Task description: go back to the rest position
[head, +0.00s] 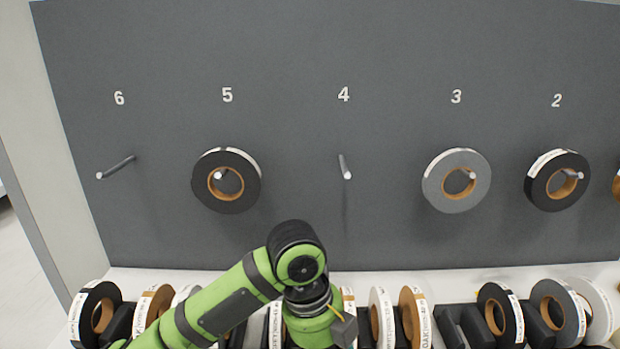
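My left arm reaches in from the lower left with its green links and bends down at a dark joint in front of the rack. A small grey block shows at its wrist by the bottom edge. The fingers of my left gripper are not visible. My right arm and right gripper are not in view. Ahead is a dark grey board (290,60) with numbered pegs. Peg 6 (118,167) and peg 4 (345,167) are bare. A black roll (240,192) hangs on peg 5, a grey roll (436,183) on peg 3, a black roll (540,187) on peg 2.
A row of edge-band rolls stands upright in dark holders along the white shelf (430,283), including a black roll (92,315) at left and another (497,314) at right. An empty-looking holder (465,326) is between them. Another roll (616,188) is cut off at right.

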